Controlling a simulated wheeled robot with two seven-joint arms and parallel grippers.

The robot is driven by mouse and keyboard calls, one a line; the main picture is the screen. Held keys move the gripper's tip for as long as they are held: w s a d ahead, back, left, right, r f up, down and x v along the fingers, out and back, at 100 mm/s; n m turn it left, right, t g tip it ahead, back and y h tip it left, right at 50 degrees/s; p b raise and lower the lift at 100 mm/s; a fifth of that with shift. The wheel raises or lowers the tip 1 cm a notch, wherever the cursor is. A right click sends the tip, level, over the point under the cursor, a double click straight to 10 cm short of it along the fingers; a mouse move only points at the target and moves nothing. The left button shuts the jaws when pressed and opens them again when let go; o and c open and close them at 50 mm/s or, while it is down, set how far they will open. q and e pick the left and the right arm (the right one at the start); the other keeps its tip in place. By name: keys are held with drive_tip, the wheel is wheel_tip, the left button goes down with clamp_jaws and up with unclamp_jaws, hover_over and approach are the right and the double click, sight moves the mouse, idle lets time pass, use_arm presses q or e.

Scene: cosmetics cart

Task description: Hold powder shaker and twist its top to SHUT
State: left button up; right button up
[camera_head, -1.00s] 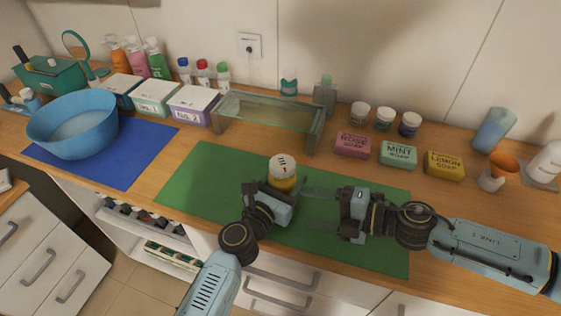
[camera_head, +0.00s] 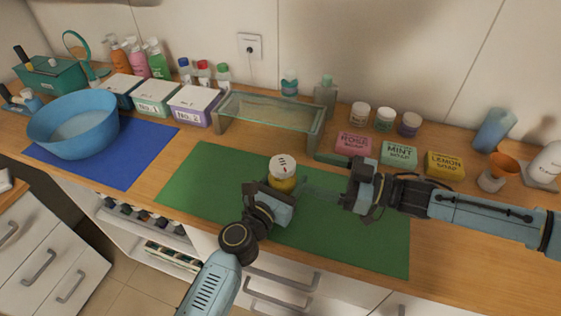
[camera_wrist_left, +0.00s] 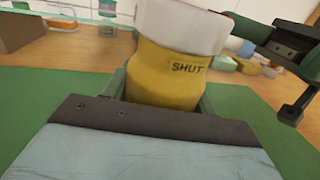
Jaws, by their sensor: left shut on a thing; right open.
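The powder shaker has a yellow body (camera_head: 285,184) and a white top (camera_head: 283,165) with small dark marks, too small to read in the head view. It stands upright over the green mat. My left gripper (camera_head: 281,188) is shut around the yellow body. In the left wrist view the body (camera_wrist_left: 165,80) shows the word SHUT just under the white top (camera_wrist_left: 185,22). My right gripper (camera_head: 311,172) is open and empty, just right of the shaker. Its fingers point toward the top and appear apart from it. It also shows at the right in the left wrist view (camera_wrist_left: 260,62).
The green mat (camera_head: 215,190) lies under both grippers. Rose soap (camera_head: 353,144), mint soap (camera_head: 398,153) and lemon soap (camera_head: 444,164) lie behind the right arm. A glass shelf (camera_head: 268,112) stands behind the shaker. A blue bowl (camera_head: 73,125) is at left.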

sight(280, 162)
drive_tip(key=x, duration=0.9)
drive_tip(key=c, duration=1)
